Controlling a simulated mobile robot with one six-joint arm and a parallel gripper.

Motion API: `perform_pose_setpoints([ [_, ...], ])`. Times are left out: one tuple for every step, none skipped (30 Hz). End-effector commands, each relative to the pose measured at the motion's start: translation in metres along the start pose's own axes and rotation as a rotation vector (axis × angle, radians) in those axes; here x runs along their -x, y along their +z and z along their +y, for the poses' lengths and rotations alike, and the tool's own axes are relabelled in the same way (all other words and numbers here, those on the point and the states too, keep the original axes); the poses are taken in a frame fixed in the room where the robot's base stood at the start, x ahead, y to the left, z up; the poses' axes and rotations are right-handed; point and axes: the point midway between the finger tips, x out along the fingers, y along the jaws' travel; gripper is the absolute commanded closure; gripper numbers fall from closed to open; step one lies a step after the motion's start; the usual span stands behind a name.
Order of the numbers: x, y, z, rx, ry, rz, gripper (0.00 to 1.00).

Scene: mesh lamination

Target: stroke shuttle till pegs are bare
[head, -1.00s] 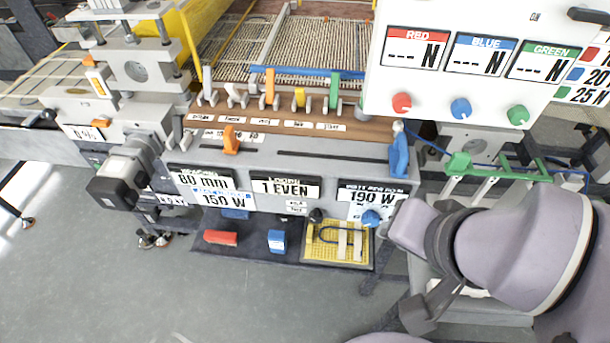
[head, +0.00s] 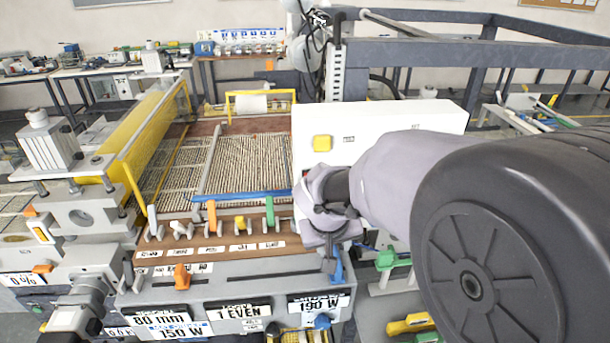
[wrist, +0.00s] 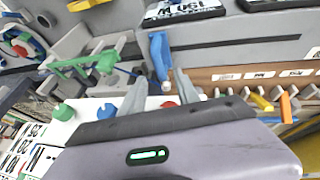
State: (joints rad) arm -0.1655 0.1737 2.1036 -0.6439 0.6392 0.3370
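My gripper (head: 333,246) is in front of the right end of the grey console, pointing down. In the wrist view my gripper (wrist: 161,82) shows two grey fingers, apart, with nothing held between them. A blue upright handle (wrist: 159,54) stands just beyond the fingertips, roughly in line with the gap; contact cannot be told. In the head view the blue handle (head: 338,272) is partly behind my gripper, at the right end of a long slot. An orange handle (head: 181,277) stands toward the slot's left end. I cannot tell which parts are the shuttle and pegs.
A row of coloured levers (head: 211,217) stands on the brown labelled strip. A blue bar (head: 243,196) lies before the woven mesh (head: 250,165). A white control box (head: 375,119) stands close behind my arm. A green rack (head: 393,259) with blue thread is to the right.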

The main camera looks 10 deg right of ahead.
Motion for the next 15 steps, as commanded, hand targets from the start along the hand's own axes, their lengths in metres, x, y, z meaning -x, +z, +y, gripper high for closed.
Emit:
perform_pose_setpoints([
  [-0.016, 0.002, 0.0, -0.001, 0.001, -0.004, 0.62],
  [-0.022, 0.002, 0.0, -0.001, 0.002, -0.003, 0.62],
  [-0.031, 0.002, 0.0, 0.0, 0.001, -0.003, 0.62],
  [-0.035, 0.002, 0.0, -0.001, 0.001, -0.002, 0.62],
  [-0.04, 0.001, 0.0, -0.001, 0.001, -0.002, 0.62],
  [-0.045, 0.001, 0.0, 0.0, 0.001, -0.001, 0.62],
  [-0.048, 0.001, 0.0, -0.001, 0.001, -0.001, 0.62],
  [-0.05, 0.0, 0.0, -0.001, 0.001, -0.001, 0.62],
  [-0.052, 0.0, 0.0, -0.002, 0.0, -0.001, 0.62],
  [-0.054, 0.0, 0.0, -0.002, 0.0, 0.0, 0.62],
  [-0.054, 0.0, 0.0, -0.002, 0.0, 0.0, 0.62],
  [-0.055, 0.0, 0.001, -0.002, 0.0, 0.001, 0.62],
  [-0.055, 0.0, 0.001, -0.002, 0.0, 0.001, 0.62],
  [-0.055, -0.001, 0.001, -0.002, 0.0, 0.001, 0.62],
  [-0.055, -0.001, 0.001, -0.002, 0.0, 0.001, 0.62],
])
